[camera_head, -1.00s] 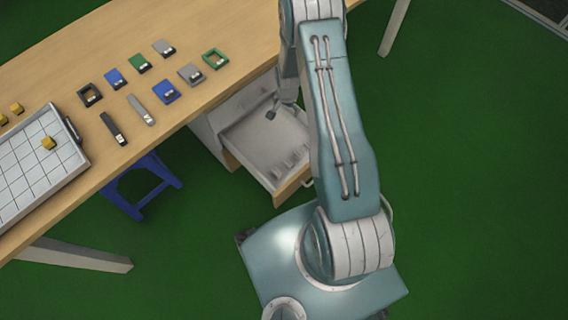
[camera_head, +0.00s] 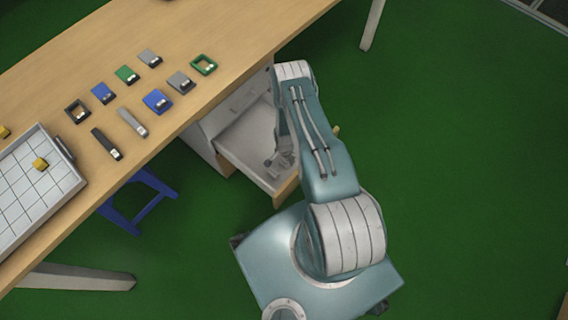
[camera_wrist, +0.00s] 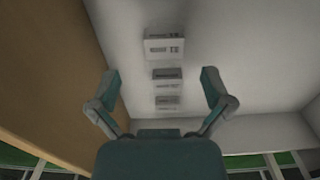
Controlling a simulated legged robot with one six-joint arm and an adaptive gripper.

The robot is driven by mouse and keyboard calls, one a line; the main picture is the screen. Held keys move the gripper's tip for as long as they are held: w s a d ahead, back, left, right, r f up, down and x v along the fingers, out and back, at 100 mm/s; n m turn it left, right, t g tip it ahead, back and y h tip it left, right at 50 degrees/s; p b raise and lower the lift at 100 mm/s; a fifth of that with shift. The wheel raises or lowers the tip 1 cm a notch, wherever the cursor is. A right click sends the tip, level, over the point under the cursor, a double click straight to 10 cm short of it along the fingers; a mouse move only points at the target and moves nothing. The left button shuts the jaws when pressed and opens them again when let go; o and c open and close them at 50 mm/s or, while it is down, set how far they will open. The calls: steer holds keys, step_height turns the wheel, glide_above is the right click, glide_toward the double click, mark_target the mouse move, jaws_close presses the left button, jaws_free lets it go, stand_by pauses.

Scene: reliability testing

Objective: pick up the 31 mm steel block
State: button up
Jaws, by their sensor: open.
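Several grey steel blocks stand in a row in the open drawer. In the wrist view they are a larger block (camera_wrist: 164,44), a middle block (camera_wrist: 167,75) and a smaller one (camera_wrist: 167,102). Their labels are too blurred to read, so I cannot tell surely which is the 31 mm one. My gripper (camera_wrist: 160,78) is open and empty, its fingers apart on either side of the row, level in the picture with the middle block. I cannot tell its height above them. In the head view my arm hides part of the drawer and most of the gripper.
The drawer (camera_head: 240,146) has a wooden front, seen as a brown wall (camera_wrist: 50,70) in the wrist view. The wooden table (camera_head: 210,40) beside it holds several coloured frames and blocks and a gridded tray (camera_head: 75,180). A blue stool (camera_head: 150,215) stands below.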

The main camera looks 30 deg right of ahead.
mark_target(284, 162)
steer(key=shift+w+d+f, duration=0.1)
steer(key=shift+w+f, duration=0.05)
steer(key=shift+f, duration=1.3)
steer(key=shift+w+f, duration=0.1)
steer(key=shift+f, duration=1.35)
steer(key=c, duration=1.4)
